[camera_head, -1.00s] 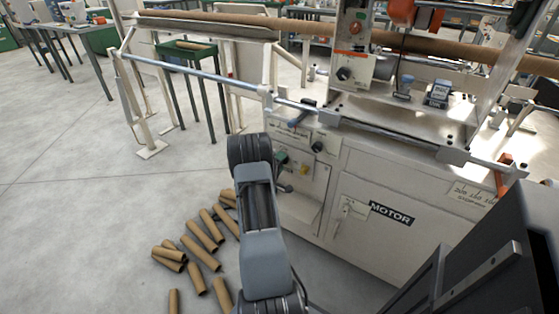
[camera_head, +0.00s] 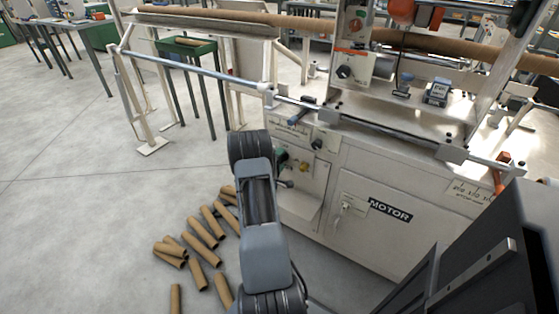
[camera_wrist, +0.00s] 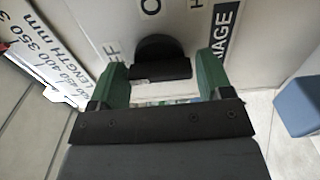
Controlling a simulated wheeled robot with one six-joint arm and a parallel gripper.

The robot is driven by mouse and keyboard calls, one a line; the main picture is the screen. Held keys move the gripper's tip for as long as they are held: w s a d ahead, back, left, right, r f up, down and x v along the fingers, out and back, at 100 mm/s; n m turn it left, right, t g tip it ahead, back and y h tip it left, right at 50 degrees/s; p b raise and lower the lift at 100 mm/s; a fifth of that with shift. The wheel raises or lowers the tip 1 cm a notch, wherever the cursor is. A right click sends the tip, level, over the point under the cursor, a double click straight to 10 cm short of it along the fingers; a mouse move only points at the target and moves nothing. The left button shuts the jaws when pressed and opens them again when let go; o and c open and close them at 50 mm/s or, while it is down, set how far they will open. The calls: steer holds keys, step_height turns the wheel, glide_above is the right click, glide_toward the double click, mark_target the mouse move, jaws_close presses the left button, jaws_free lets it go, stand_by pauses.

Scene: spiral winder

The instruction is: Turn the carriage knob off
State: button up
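The carriage knob (camera_wrist: 162,56) is black, with a rounded back and a flat bar, on a pale panel in the wrist view. A label ending in "IAGE" is beside it, and part of "OFF" shows to its left. My gripper (camera_wrist: 164,68) has two green fingers, open, one on each side of the knob, with a gap on both sides. I cannot tell whether either finger touches it. In the head view my gripper is mostly hidden behind my arm, at the left end of the machine's front panel.
The winder's white cabinet (camera_head: 372,238) with a "MOTOR" label fills the right.

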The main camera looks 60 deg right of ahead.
steer(key=shift+o, duration=1.4)
steer(key=a+p, duration=0.2)
steer(key=a, duration=1.2)
